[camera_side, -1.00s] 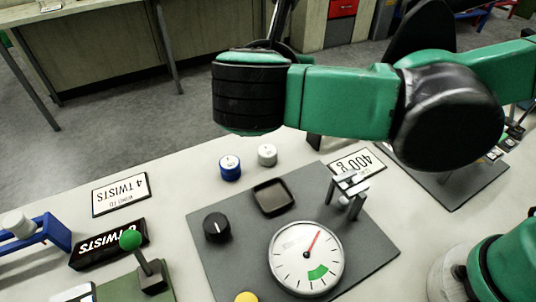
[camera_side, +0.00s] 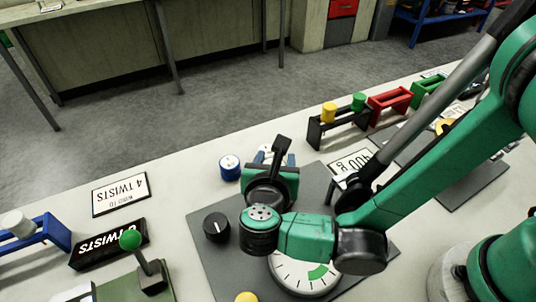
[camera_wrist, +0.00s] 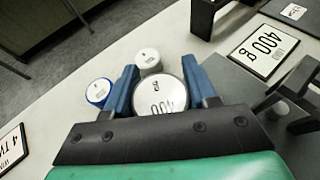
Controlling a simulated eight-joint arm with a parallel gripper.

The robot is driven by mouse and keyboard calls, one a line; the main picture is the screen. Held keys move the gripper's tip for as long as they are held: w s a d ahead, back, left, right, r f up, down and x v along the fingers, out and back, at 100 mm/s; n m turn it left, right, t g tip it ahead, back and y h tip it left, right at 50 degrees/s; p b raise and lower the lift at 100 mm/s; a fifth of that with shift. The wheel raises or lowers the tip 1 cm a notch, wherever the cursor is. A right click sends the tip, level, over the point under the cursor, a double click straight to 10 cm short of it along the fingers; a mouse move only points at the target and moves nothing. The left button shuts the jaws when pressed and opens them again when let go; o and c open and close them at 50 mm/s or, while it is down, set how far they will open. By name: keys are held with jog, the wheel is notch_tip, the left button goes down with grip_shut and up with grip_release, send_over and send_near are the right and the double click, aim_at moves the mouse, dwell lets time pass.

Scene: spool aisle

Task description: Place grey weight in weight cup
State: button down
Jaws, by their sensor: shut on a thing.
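The grey weight (camera_wrist: 160,96), a round disc marked 400, sits between the two blue fingers of my gripper (camera_wrist: 160,68) in the wrist view. My gripper is shut on it; I cannot tell whether it is off the table. In the side view my gripper (camera_side: 269,157) points down by the far edge of the grey panel, and my wrist hides most of the weight. The weight cup is not visible now; my arm covers the part of the panel where a dark square dish stood.
A white weight (camera_wrist: 148,60) and a blue weight (camera_wrist: 100,92) stand close beside the fingers. The grey panel (camera_side: 204,262) carries a black knob (camera_side: 216,229) and a dial gauge (camera_side: 308,275). A 400 g sign (camera_side: 352,164) lies to the right. Spool racks (camera_side: 338,128) stand behind it.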

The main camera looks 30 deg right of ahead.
jog(key=shift+f, duration=1.3)
jog(key=shift+c, duration=1.4)
grip_release()
